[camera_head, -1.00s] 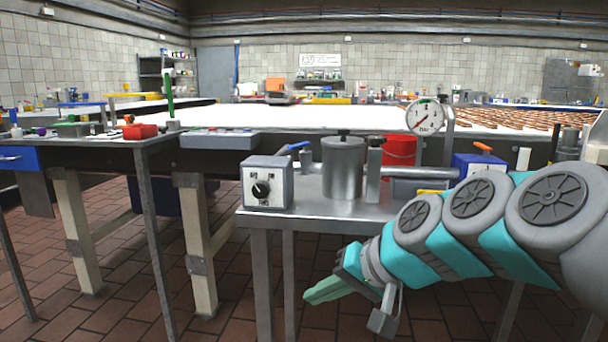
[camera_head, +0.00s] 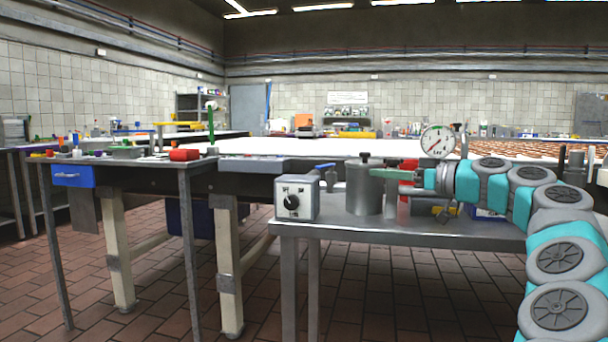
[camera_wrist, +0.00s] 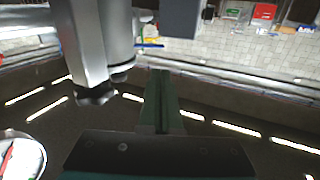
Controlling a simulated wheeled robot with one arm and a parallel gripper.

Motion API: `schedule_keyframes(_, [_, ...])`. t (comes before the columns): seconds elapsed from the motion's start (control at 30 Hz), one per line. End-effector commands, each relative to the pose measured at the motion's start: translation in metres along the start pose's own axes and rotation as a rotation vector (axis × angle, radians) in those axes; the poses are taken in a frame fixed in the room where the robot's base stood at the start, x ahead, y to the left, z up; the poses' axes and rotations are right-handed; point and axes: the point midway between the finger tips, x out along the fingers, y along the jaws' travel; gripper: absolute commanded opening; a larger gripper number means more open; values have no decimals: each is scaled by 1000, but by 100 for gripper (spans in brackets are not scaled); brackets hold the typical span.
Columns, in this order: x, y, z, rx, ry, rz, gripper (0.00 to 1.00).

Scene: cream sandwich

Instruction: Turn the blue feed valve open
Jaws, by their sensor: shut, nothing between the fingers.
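The blue valve handle (camera_head: 325,166) sits on a pipe fitting just behind and above the grey box with the black knob. It also shows small in the wrist view (camera_wrist: 150,45), beyond my fingertips. My gripper (camera_head: 376,172) has green fingers that are shut and empty. They point left, at the lid height of the metal pot (camera_head: 364,188), right of the blue handle and apart from it. In the wrist view, which is upside down, the fingers (camera_wrist: 161,76) lie beside the pot (camera_wrist: 92,40). Whether they touch the pot is unclear.
The grey knob box (camera_head: 297,197) stands at the left end of the metal table (camera_head: 420,229). A pressure gauge (camera_head: 437,141) rises behind my wrist. The air above the knob box looks free.

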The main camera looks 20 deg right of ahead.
Motion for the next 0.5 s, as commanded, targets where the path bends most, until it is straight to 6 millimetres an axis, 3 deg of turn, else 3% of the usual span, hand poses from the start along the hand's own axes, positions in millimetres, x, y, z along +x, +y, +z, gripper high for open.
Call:
schedule_keyframes(0.1, [-13,16,2,-39,14,30,0])
schedule_keyframes(0.23, [-9,18,3,-49,15,33,0])
schedule_keyframes(0.5, [36,19,3,-45,11,30,0])
